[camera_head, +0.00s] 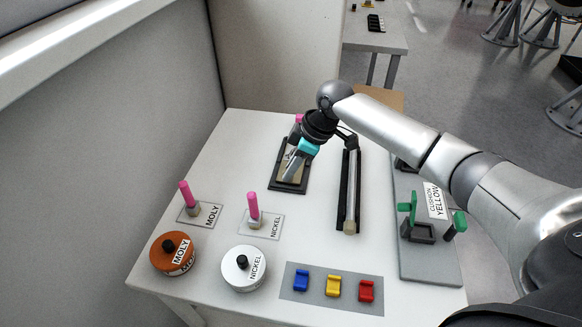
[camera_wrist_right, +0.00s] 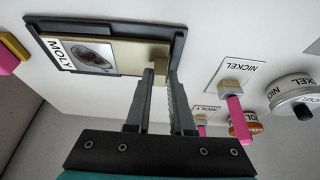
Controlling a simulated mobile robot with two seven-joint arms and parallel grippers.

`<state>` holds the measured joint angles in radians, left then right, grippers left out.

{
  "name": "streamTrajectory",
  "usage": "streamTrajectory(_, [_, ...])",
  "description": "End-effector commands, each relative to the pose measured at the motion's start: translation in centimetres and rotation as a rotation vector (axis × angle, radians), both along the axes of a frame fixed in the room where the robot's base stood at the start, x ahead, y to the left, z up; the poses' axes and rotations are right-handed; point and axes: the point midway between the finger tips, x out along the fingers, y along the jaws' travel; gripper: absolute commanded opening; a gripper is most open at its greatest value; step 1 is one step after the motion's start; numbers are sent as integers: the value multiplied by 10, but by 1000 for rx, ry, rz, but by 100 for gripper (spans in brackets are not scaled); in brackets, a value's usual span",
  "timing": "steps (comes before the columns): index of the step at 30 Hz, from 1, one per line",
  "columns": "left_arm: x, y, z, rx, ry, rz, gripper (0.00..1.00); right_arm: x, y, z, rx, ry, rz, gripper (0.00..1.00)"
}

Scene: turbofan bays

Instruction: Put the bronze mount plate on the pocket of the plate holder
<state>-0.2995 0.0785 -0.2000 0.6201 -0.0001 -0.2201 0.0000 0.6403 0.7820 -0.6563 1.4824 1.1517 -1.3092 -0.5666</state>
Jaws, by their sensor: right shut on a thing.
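The bronze mount plate (camera_wrist_right: 128,54) carries a MOLY label and a dark oval patch. It lies within the outline of the dark plate holder (camera_wrist_right: 100,25) in the right wrist view; I cannot tell whether it rests flat in the pocket. My right gripper (camera_wrist_right: 160,78) is shut on a small block at the plate's near end. In the head view the plate holder (camera_head: 287,188) lies at the table's back middle, with the right gripper (camera_head: 290,165) over it and partly hiding the plate (camera_head: 285,170). My left gripper is in neither view.
A rod (camera_head: 350,190) in a black cradle lies right of the holder. A grey fixture (camera_head: 430,265) with green parts stands further right. MOLY (camera_head: 165,262) and NICKEL (camera_head: 238,278) jars, pink-handled tools (camera_head: 254,206) and coloured blocks (camera_head: 334,286) fill the front.

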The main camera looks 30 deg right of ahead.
Motion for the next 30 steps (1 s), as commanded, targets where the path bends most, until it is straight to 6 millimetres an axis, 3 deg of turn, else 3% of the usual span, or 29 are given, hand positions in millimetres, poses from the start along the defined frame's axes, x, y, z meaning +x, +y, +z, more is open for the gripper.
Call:
streamTrajectory(1, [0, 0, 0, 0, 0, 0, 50, 1, 0, 0, 2, -6, 0, 0])
streamTrajectory(2, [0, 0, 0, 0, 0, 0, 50, 0, 0, -2, 1, 1, 0, 22])
streamTrajectory(10, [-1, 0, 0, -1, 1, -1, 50, 0, 0, -2, 1, 1, 0, 51])
streamTrajectory(20, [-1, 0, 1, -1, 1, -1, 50, -1, -1, 4, -1, 0, 0, 51])
streamTrajectory(30, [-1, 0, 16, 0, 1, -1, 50, -16, -22, 67, -2, -2, -1, 51])
